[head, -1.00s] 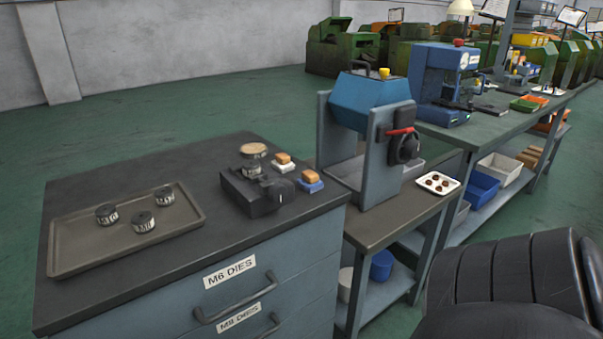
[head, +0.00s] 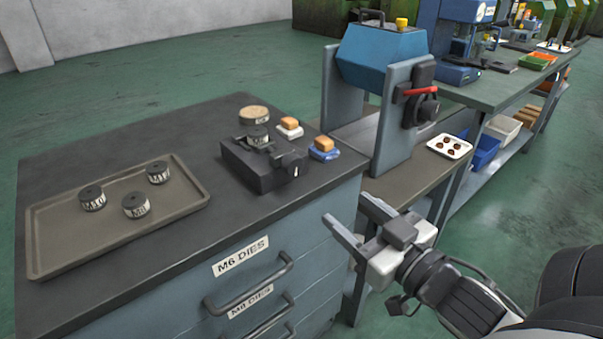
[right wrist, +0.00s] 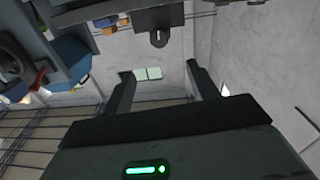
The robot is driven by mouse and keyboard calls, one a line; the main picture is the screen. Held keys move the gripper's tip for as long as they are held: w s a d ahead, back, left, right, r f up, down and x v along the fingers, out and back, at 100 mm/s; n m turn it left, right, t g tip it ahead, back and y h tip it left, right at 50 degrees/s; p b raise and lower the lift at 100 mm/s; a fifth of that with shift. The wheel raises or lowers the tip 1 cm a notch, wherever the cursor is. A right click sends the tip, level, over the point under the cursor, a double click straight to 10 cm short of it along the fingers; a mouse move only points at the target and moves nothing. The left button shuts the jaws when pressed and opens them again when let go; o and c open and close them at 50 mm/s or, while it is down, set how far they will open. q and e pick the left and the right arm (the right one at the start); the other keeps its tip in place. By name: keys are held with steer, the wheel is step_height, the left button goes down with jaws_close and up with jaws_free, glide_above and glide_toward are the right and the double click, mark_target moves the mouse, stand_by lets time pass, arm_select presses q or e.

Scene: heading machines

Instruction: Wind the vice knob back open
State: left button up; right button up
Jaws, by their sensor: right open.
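The small dark vice (head: 262,170) sits on the bench top near its right edge. Its black knob (head: 294,164) faces the front right and bears a white mark. A dark labelled die (head: 257,136) sits at the vice's jaws; whether it is clamped I cannot tell. My right gripper (head: 344,207) is open and empty, apart from the knob, to its lower right off the bench's edge. In the right wrist view the knob (right wrist: 159,38) shows beyond the spread fingers (right wrist: 162,82), near the top. My left gripper is not in view.
A tray (head: 50,255) with three dies lies at the bench's left. A round wooden-topped piece (head: 254,114) and two small brush-like blocks (head: 323,149) stand close to the vice. A blue machine (head: 380,50) stands behind. A drawer handle (head: 250,285) juts out in front.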

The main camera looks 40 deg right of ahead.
mark_target(296, 167)
steer(key=w, duration=1.4)
steer(key=shift+w+a+f, duration=0.1)
steer(key=shift+w, duration=0.2)
steer(key=c, duration=1)
